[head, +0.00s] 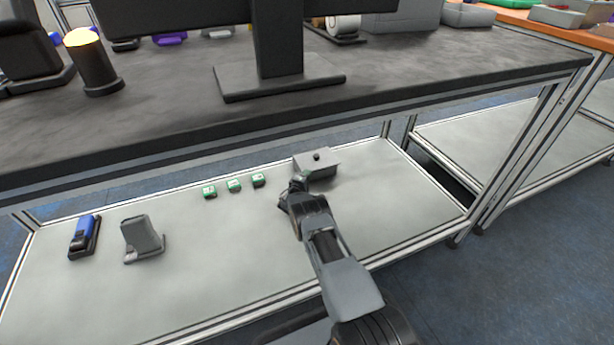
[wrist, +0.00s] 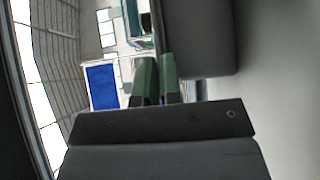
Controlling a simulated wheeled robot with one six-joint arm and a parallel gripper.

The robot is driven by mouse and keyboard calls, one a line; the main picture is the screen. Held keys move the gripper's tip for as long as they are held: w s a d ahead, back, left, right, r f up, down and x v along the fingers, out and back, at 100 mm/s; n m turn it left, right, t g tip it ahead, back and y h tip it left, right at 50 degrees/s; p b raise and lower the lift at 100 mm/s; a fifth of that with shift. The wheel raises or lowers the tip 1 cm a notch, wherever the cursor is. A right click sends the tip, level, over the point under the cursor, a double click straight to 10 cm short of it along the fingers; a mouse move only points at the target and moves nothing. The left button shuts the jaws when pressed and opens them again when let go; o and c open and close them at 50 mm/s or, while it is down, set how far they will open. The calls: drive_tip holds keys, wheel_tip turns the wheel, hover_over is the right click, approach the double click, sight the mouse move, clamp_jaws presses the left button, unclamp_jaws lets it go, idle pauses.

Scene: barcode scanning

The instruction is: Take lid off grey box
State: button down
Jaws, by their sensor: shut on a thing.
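The grey box (head: 322,170) stands on the lower shelf under the desk, with a small dark knob (head: 316,157) on its top. My gripper (head: 305,176) is at the box's near left side, at about the height of its top. In the wrist view the green-tipped fingers (wrist: 157,78) are close together beside the box's dark grey body (wrist: 203,35). They are shut on a thin part at the top of the box, which looks like the lid; the contact itself is mostly hidden. The lid still appears to sit on the box.
Several small green-and-white blocks (head: 234,185) stand in a row left of the box. A grey device (head: 142,236) and a blue-and-black device (head: 84,236) are further left. The desk top (head: 400,75) hangs above the shelf. The shelf's front middle is clear.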

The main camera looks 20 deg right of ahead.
wheel_tip(320, 180, up, 2)
drive_tip(key=shift+r+p, duration=0.1)
drive_tip(key=shift+p, duration=0.55)
drive_tip(key=s+a+r+p, duration=0.5)
drive_tip(key=s+a+p, duration=0.5)
drive_tip(key=p, duration=0.3)
drive_tip(key=shift+p, duration=0.35)
